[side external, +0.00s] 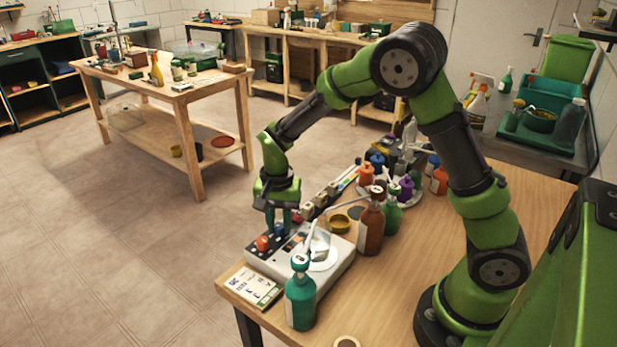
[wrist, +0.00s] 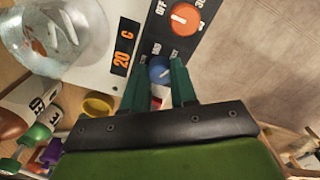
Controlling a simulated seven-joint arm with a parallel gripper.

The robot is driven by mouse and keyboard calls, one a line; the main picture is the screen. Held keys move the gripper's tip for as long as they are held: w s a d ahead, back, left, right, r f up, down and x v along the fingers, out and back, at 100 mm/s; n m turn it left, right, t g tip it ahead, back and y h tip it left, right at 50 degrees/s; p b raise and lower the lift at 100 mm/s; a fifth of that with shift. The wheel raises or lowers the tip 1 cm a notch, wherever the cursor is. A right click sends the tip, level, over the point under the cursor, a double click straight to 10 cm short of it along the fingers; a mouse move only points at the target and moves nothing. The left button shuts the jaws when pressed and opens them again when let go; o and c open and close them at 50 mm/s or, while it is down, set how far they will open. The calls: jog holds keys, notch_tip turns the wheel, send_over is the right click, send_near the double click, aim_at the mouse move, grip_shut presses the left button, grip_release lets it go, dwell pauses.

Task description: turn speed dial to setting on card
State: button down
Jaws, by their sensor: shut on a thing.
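A pale machine (side external: 334,268) with a dark control panel stands at the near end of the bench. My gripper (side external: 279,230) reaches down onto the panel. In the wrist view its green fingers (wrist: 159,72) are closed around the blue dial (wrist: 159,66), which is partly hidden between them. An orange dial (wrist: 185,17) beside it has a white pointer mark and is free; it also shows in the side view (side external: 262,243). An orange display (wrist: 123,45) reads 20 C. The white card (side external: 254,286) lies in front of the machine; its print is too small to read.
A green bottle (side external: 300,299) stands close in front of the machine. A brown bottle (side external: 371,226) and another green bottle (side external: 391,217) stand to its right. A yellow dish (side external: 340,223) sits behind it. The bench's right side has clear wood.

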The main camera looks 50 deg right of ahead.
aim_at(280, 224)
jog(key=c, duration=0.9)
grip_release()
notch_tip(280, 224, up, 17)
jog(key=s+n+t, duration=0.2)
jog(key=s, duration=0.4)
jog(key=s+r+n+t+y, duration=0.1)
jog(key=s+n+t, duration=0.1)
jog(key=s, duration=0.3)
jog(key=s+a+r+n+t, duration=0.1)
jog(key=s+n+t, duration=0.2)
jog(key=s, duration=0.3)
jog(key=shift+s+r+n+y, duration=0.2)
jog(key=shift+s+n+y, duration=0.1)
jog(key=shift+s+y, duration=0.1)
